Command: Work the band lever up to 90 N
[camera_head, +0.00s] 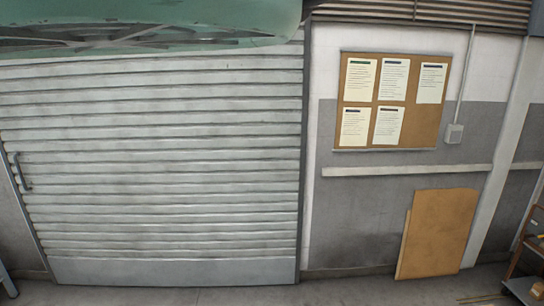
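No band lever, buffing brush or force gauge can be made out in the head view. My gripper is not in view either.
A grey slatted roller door (165,170) fills the left, with a green machine part (150,22) overhead. A cork board (418,115) with several papers hangs right, beside a switch box (454,133). Brown panels (438,235) lean on the wall. A cart (527,270) stands bottom right.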

